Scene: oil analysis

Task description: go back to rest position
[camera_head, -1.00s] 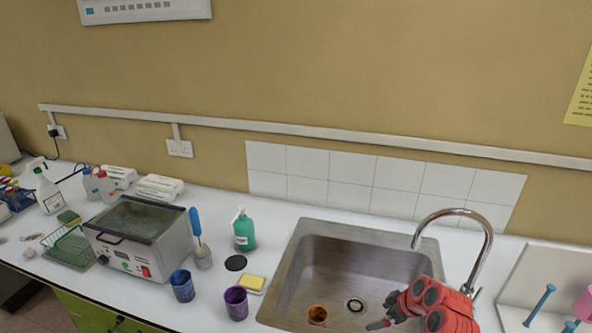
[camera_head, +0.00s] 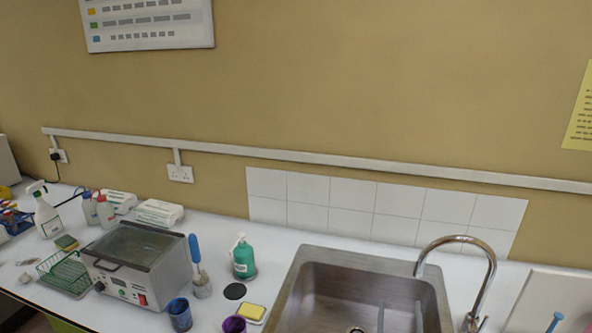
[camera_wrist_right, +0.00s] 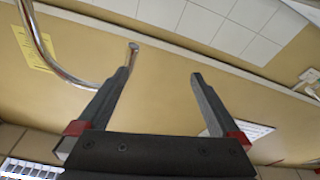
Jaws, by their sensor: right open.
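My right gripper (camera_wrist_right: 161,75) shows in the right wrist view, with its two dark fingers spread wide and nothing between them. That view is turned over, with the tap (camera_wrist_right: 45,45) at the upper left and the tan wall behind the fingers. In the head view I cannot make out my right gripper clearly. The steel sink (camera_head: 330,262) and its curved tap (camera_head: 490,262) are at the lower right there. My left gripper is in neither view.
On the white counter stand a grey heated bath (camera_head: 140,265), a green soap bottle (camera_head: 243,258), a blue cup (camera_head: 180,314), a purple cup (camera_head: 234,325) and a yellow sponge (camera_head: 252,312). Counter space behind the soap bottle is clear.

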